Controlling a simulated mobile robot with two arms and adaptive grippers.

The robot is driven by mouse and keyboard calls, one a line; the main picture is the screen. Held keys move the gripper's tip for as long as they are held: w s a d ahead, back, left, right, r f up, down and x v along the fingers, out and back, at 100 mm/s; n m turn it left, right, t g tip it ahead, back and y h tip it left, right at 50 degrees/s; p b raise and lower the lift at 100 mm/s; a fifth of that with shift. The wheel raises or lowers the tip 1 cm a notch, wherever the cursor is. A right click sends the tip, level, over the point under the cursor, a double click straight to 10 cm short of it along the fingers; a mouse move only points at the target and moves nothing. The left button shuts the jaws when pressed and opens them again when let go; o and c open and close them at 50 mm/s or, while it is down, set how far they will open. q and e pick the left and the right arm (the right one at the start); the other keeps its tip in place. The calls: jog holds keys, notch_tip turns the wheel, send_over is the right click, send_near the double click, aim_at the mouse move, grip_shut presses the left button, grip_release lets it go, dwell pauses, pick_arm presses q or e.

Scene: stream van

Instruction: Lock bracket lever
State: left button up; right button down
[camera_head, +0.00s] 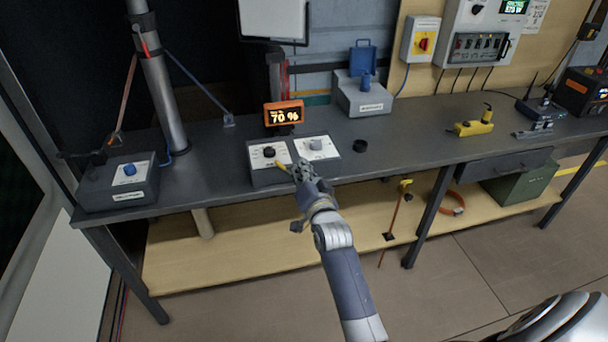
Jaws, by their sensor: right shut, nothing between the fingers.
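My right gripper (299,168) is shut and empty. It is over the front edge of the workbench, in front of a grey control box (268,180) with a dark knob and a white knob on two white panels. A small yellow piece (281,165) shows beside the fingers; I cannot tell if it touches them. No part is clearly recognisable as the bracket lever. A small red piece (145,46) sits on the grey mast (163,90) at the left, well away from the gripper. My left gripper is not in view.
An orange display (284,113) reading 70 % stands behind the control box. A yellow device (473,125) stands at the right. The bench top (415,130) is fairly clear between.

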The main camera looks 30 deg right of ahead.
jog(key=shift+v, duration=0.85)
jog(key=shift+f, duration=0.1)
jog(key=s+a+f+n+g+y, duration=0.1)
jog(key=s+a+f+n+g, duration=0.3)
jog(key=f, duration=0.8)
jog(key=s+a+f+g+y, duration=0.15)
jog(key=s+f, duration=0.45)
jog(key=f, duration=0.6)
jog(key=s+a+f+n+g+y, duration=0.1)
jog(key=s+a+f+n+g, duration=0.3)
jog(key=f, duration=0.9)
jog(key=s+f+n+g, duration=0.1)
jog(key=s+f, duration=0.6)
jog(key=s, duration=0.4)
jog(key=s+f+n+g, duration=0.1)
jog(key=s+f+g, duration=0.1)
jog(key=s+f, duration=0.75)
jog(key=s+d+f+n+g, duration=0.1)
jog(key=s+g, duration=0.1)
jog(key=s, duration=0.8)
jog(key=s+d+f+n+g, duration=0.1)
jog(key=s+f, duration=0.1)
jog(key=s, duration=0.8)
jog(key=shift+s+d+f+g, duration=0.3)
jog(key=shift+g, duration=0.05)
